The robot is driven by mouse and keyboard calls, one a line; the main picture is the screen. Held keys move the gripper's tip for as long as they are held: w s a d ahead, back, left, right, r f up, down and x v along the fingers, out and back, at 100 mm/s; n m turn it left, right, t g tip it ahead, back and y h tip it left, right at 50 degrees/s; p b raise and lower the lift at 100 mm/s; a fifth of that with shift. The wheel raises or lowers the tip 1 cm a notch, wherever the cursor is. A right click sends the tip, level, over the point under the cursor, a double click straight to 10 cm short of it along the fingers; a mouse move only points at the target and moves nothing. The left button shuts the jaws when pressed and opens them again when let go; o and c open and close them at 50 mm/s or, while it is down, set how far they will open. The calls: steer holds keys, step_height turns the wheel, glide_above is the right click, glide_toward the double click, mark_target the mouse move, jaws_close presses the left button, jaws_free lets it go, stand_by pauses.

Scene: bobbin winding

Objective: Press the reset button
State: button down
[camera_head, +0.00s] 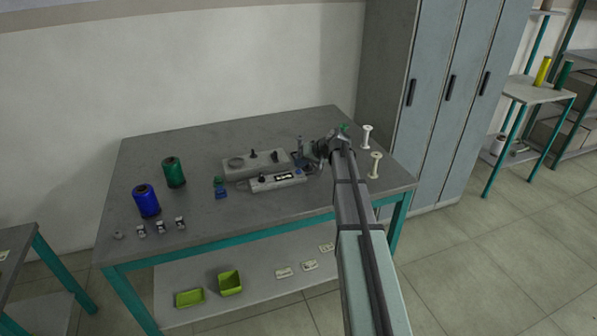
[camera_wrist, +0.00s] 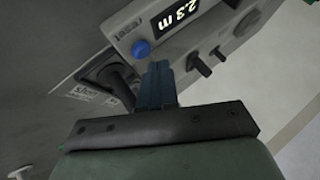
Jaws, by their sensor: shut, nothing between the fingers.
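The reset button is a round blue button (camera_wrist: 141,49) on the light grey front panel of the winding device, beside the word "reset" and a display (camera_wrist: 180,22) reading 2.3 m in the wrist view. My gripper (camera_wrist: 158,67) is shut with nothing in it. Its blue fingertips are just below the button in the picture, and a small gap appears between them; exact depth is hard to tell. In the head view, the device (camera_head: 263,184) sits on the grey table, with my gripper (camera_head: 300,168) at its right end. The button is too small to make out there.
Black knobs (camera_wrist: 199,65) and a black lever (camera_wrist: 119,80) stick out near my fingers. Two white bobbins (camera_head: 375,164) stand at the table's right. A blue spool (camera_head: 147,201) and a green spool (camera_head: 174,172) stand at the left. The front middle is clear.

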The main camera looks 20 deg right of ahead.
mark_target(301, 171)
steer(key=shift+f, duration=0.8)
stand_by(0.9)
steer(key=shift+r, duration=0.9)
steer(key=shift+r, duration=2.5)
